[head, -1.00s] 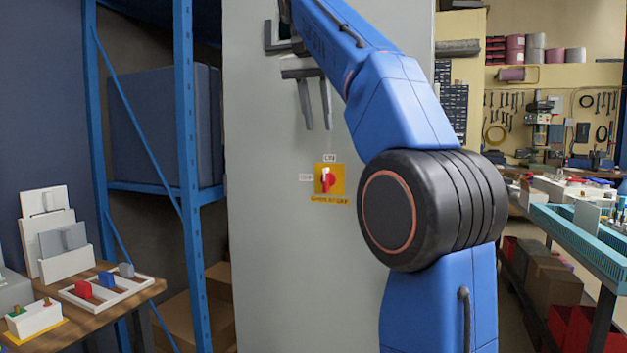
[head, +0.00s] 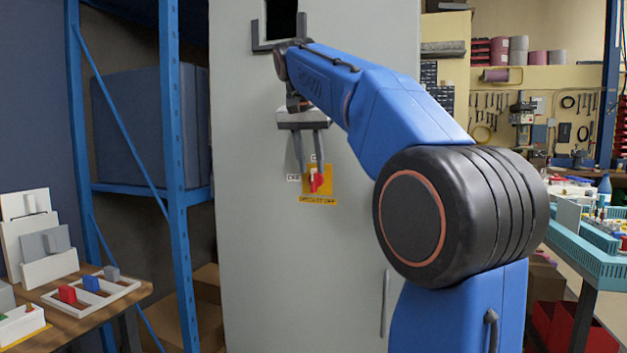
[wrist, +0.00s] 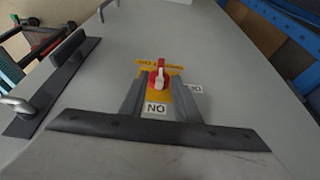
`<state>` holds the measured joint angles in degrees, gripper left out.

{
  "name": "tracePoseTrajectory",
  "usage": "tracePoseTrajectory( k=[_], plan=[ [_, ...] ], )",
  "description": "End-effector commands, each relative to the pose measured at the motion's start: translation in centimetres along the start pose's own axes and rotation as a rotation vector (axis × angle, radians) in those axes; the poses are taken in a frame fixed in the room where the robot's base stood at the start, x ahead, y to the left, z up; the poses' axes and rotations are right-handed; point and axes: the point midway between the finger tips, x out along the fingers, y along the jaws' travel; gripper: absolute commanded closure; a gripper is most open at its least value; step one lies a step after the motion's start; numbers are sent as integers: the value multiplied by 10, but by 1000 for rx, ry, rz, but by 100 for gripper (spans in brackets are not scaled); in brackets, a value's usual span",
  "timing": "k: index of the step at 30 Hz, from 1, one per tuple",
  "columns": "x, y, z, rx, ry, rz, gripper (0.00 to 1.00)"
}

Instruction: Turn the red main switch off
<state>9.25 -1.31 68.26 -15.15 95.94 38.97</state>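The red main switch (head: 316,182) is a round knob with a white pointer on a yellow plate (head: 327,193) on a grey cabinet front. The pointer faces up toward the ON label; the OFF label (head: 293,178) is at its left. In the wrist view the red switch (wrist: 159,78) appears upside down, with the ON label (wrist: 156,109) nearer me. My gripper (head: 309,167) is open and empty, pointing down, its fingertips at the plate's upper edge. In the wrist view its fingers flank the ON label, tips just short of the knob. I cannot tell whether they touch anything.
The grey cabinet (head: 245,230) has a dark opening (head: 282,22) above my gripper and a vertical handle (head: 386,303) lower right. A blue rack (head: 170,130) and a wooden table (head: 100,315) with coloured blocks stand left. A workbench (head: 585,250) stands right.

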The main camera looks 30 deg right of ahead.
Motion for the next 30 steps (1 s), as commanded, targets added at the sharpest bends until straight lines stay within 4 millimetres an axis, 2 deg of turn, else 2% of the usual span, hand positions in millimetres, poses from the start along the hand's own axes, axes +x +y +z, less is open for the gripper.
tracePoseTrajectory(
  k=[3,9,14,22,23,26,30],
  plan=[
    [20,0,0,0,-1,2,71],
    [43,0,0,0,0,1,71],
    [50,0,0,0,1,0,71],
    [51,0,0,0,1,0,71],
    [51,0,0,0,1,0,76],
    [51,0,0,0,1,0,100],
    [51,0,0,0,0,0,100]
  ],
)
